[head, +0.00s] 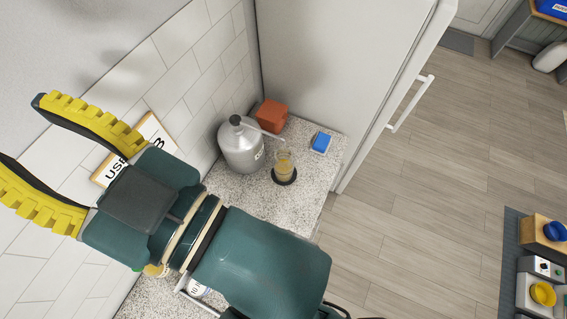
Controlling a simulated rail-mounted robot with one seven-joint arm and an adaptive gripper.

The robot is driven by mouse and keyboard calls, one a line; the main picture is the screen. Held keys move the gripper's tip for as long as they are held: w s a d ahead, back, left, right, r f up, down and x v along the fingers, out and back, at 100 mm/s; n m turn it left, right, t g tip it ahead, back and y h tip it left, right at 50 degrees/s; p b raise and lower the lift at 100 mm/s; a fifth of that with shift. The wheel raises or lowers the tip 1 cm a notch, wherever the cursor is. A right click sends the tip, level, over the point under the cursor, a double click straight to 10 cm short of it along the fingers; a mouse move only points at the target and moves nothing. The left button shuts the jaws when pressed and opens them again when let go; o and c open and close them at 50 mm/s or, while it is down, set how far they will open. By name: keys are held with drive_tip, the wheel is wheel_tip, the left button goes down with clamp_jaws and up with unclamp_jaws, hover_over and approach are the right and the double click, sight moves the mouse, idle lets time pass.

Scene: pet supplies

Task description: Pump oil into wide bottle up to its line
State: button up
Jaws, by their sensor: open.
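A silver pump can (241,148) with a black knob on top (235,120) stands on the speckled counter against the tiled wall. Its spout reaches right, over a glass bottle (284,162) that stands on a dark round pad (285,178). The bottle shows a yellowish tint, but its line and exact fill level are too small to read.
A terracotta block (271,115) sits behind the spout. A blue sponge-like item in a white dish (321,142) lies to the right. A tall white fridge-like cabinet (340,60) borders the counter. A sign (108,170) is partly hidden behind my gripper. My arm covers the near counter.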

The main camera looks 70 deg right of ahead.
clamp_jaws()
idle(1.1)
